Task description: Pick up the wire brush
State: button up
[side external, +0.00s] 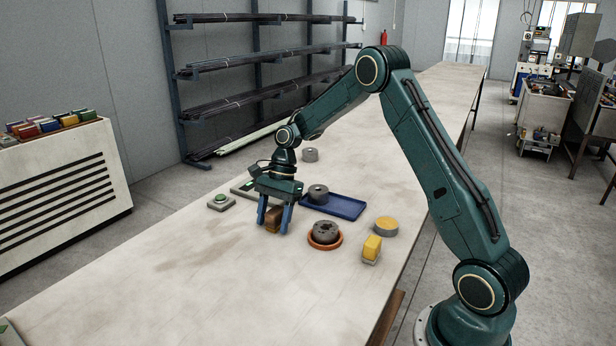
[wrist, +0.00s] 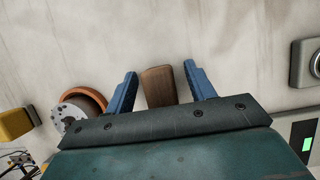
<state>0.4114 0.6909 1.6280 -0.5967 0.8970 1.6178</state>
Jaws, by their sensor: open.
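The wire brush shows as a brown wooden block (wrist: 158,86) in the wrist view, lying between the two blue fingers of my gripper (wrist: 160,82). Its near end is hidden by the gripper body, and no bristles can be made out. In the side external view the brown brush (side external: 273,219) is on the table between the fingers, partly covered by one of them. My gripper (side external: 274,228) points down and is open around the brush. In the wrist view a gap shows on both sides of the block.
An orange dish (side external: 312,244) with a dark metal part stands right of my gripper. A blue tray (side external: 345,207) with a grey cylinder is behind it. A yellow block (side external: 372,248) and a yellow-topped round part (side external: 386,225) are further right. The table's front left is clear.

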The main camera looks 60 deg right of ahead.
aim_at(273, 212)
jog(key=c, duration=1.1)
jog(key=shift+r, duration=0.1)
jog(key=shift+r, duration=5)
